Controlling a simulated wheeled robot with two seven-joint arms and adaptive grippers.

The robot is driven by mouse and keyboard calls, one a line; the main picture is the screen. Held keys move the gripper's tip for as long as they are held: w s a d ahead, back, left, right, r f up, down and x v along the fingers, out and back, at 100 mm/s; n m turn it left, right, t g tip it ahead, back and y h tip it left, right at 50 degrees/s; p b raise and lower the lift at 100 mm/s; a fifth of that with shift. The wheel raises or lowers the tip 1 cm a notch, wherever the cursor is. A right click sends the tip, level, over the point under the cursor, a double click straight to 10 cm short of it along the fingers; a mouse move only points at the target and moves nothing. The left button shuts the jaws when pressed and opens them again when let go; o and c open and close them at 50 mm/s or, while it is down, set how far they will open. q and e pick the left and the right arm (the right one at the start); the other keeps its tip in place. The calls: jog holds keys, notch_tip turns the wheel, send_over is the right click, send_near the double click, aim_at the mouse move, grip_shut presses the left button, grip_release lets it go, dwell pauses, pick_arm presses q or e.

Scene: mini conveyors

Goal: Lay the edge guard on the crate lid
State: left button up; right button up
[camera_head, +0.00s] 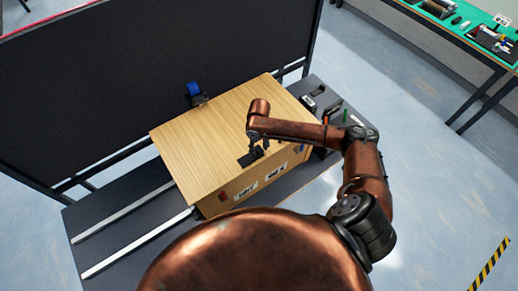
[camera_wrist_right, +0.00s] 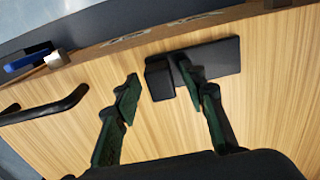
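The crate (camera_head: 232,190) is a wooden box with a flat, wood-grained lid (camera_head: 200,140). The black edge guard (camera_head: 248,158) is at the lid's front edge in the head view. In the right wrist view the edge guard (camera_wrist_right: 218,58) is a flat dark plate with a raised block at one end, seen against the wood. My right gripper (camera_head: 257,146) is over the lid beside the guard. In the wrist view its two fingers (camera_wrist_right: 160,90) are spread, with the guard's block partly between them and one finger overlapping the guard. Contact is unclear. My left gripper is out of view.
A blue and black object (camera_head: 195,95) is at the lid's far edge. Small tools (camera_head: 335,112) lie right of the crate. Two pale rails (camera_head: 135,244) run along the dark surface at left. A dark panel (camera_head: 130,75) stands behind. The lid's left half is clear.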

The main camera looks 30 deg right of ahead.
notch_tip(320, 180, up, 12)
jog(key=b, duration=0.1)
